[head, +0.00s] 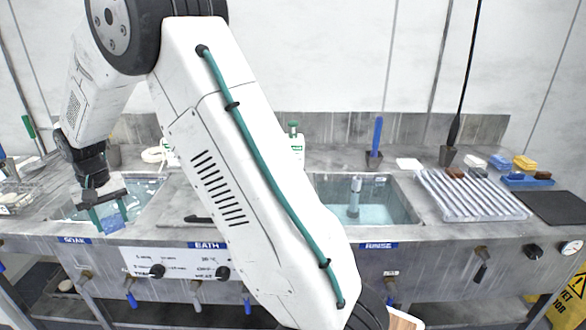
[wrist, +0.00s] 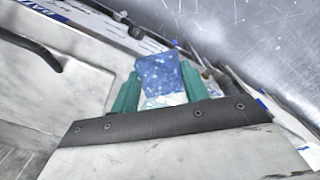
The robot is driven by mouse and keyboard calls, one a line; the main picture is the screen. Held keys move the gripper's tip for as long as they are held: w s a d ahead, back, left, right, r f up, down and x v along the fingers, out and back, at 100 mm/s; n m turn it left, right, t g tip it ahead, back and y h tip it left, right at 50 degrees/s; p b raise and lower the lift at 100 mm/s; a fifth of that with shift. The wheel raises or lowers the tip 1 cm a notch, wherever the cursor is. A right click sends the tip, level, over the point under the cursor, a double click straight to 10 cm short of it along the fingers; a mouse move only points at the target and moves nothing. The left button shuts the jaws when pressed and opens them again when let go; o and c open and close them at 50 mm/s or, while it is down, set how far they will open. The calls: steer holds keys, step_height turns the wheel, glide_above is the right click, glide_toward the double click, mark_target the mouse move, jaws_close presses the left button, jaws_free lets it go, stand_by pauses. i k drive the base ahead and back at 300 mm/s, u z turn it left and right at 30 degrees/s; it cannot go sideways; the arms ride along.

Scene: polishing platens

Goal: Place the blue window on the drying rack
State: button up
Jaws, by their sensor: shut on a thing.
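My gripper (head: 109,218) is at the far left in the head view, low over the front part of the soak basin (head: 147,190). It is shut on the blue window (head: 110,224), a small blue piece between the teal fingers. In the wrist view the blue window (wrist: 160,76) is speckled blue with a paler lower edge, and the gripper (wrist: 160,84) has one finger on each side of it. A ridged metal rack (head: 472,194), which looks like the drying rack, lies on the counter at the right. No window shows on it.
My arm crosses the middle of the head view and hides part of the counter. The rinse basin (head: 365,200) holds water and an upright pale fixture. Yellow and blue sponges (head: 524,163) and a dark mat (head: 552,207) lie right of the rack. A wire basket (head: 14,197) stands far left.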

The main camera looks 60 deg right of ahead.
mark_target(479, 200)
steer(key=u, duration=0.2)
steer(key=k, duration=1.35)
steer(key=z, duration=2.05)
